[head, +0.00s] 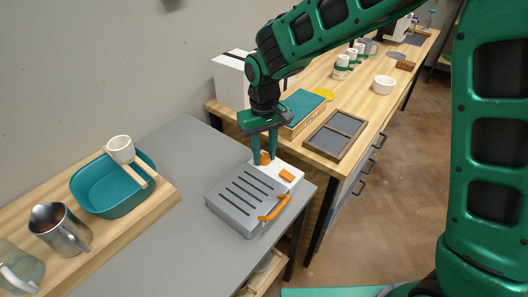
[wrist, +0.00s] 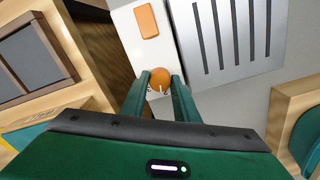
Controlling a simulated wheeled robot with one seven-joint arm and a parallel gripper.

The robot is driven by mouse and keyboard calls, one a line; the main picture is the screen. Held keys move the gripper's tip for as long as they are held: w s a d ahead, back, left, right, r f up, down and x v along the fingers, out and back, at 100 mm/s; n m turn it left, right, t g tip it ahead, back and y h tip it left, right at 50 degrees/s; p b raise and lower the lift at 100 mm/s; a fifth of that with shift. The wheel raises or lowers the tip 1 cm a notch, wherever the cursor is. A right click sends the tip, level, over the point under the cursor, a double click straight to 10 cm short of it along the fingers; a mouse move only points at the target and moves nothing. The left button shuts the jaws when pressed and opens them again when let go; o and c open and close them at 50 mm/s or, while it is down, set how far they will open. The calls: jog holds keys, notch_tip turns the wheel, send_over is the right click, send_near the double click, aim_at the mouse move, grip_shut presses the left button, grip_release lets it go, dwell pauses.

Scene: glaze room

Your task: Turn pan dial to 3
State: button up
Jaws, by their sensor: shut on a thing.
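The pan dial is a round orange knob (wrist: 160,78) on the white control panel (wrist: 138,45) of a grey slotted pan unit. Small dark marks show on the panel beside the knob, too small to read. My gripper (wrist: 160,84) is shut on the dial, one finger on each side; in the head view my gripper (head: 265,158) reaches down onto the panel. The fingers hide part of the dial there. The grey ribbed lid (head: 240,198) is down, with an orange handle (head: 274,208) at its front. The dial's setting cannot be read.
An orange rectangular button (head: 287,176) sits on the panel near the dial. A teal basin (head: 105,196) with a white cup (head: 121,149) and a metal pitcher (head: 60,228) stand at left. A framed tray (head: 336,134) lies on the wooden bench at right. Grey counter around the unit is clear.

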aim_at(265, 155)
jog(key=m, duration=0.5)
jog(key=shift+w+r+m, duration=0.1)
jog(key=shift+w+m, duration=0.2)
jog(key=shift+m, duration=2.1)
jog(key=o, duration=1.1)
jog(key=shift+s, duration=0.15)
jog(key=shift+c, duration=0.2)
notch_tip(265, 155, up, 11)
jog(key=shift+f, duration=0.2)
